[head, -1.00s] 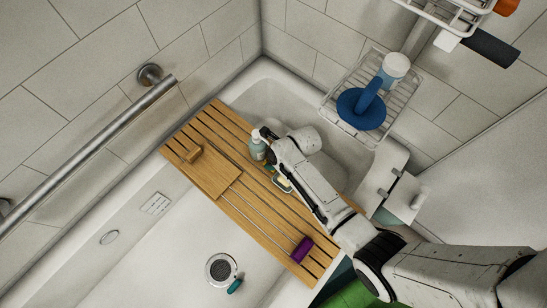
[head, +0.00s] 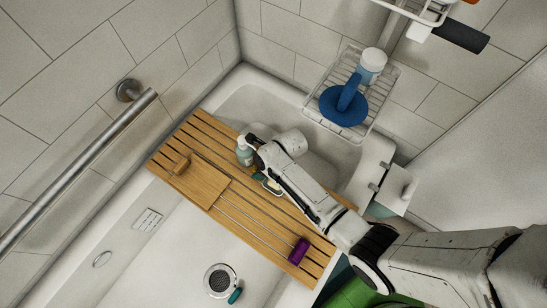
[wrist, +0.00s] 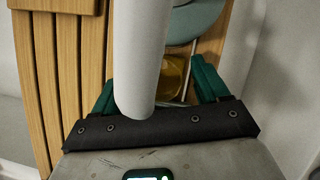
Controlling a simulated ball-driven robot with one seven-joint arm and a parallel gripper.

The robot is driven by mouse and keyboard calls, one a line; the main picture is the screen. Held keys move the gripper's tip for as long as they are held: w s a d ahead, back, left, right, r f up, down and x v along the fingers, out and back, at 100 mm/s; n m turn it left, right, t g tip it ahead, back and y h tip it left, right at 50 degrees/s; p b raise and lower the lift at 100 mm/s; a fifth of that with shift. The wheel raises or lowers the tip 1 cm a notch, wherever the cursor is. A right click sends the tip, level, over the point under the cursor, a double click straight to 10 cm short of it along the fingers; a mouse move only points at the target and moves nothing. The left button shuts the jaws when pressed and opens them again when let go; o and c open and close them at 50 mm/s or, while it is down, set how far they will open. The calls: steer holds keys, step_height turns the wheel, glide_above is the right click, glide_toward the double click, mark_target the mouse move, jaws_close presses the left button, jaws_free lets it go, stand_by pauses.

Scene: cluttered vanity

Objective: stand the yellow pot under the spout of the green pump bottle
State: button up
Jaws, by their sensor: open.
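The pale green pump bottle (head: 245,151) stands upright on the wooden bath rack, beside the end of my arm. In the wrist view, its rounded green body (wrist: 197,22) is at the top, and a large white spout (wrist: 142,60) crosses the middle, close to the camera. The yellow pot (wrist: 174,74) shows low between my green fingers, close to the bottle and partly hidden by the spout. My gripper (wrist: 155,77) is open, with one finger on each side of the pot; contact cannot be told. In the head view my arm hides most of this area.
The slatted rack (head: 190,135) spans the white tub (head: 165,240). A wooden block (head: 181,162) and a purple item (head: 299,250) sit on it. A wire shelf (head: 318,112) holds a blue object (head: 343,104) and a white-topped container (head: 371,67). The rack's left part has free room.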

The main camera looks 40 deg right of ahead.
steer(key=v, duration=0.3)
steer(key=shift+s+d+r, duration=0.15)
steer(key=shift+s+d, duration=0.05)
steer(key=shift+s, duration=0.15)
steer(key=s+d, duration=0.2)
steer(key=s, duration=0.1)
steer(key=s+d, duration=0.2)
steer(key=s, duration=0.1)
steer(key=s+d, duration=0.2)
steer(key=s, duration=0.1)
steer(key=shift+d, duration=0.35)
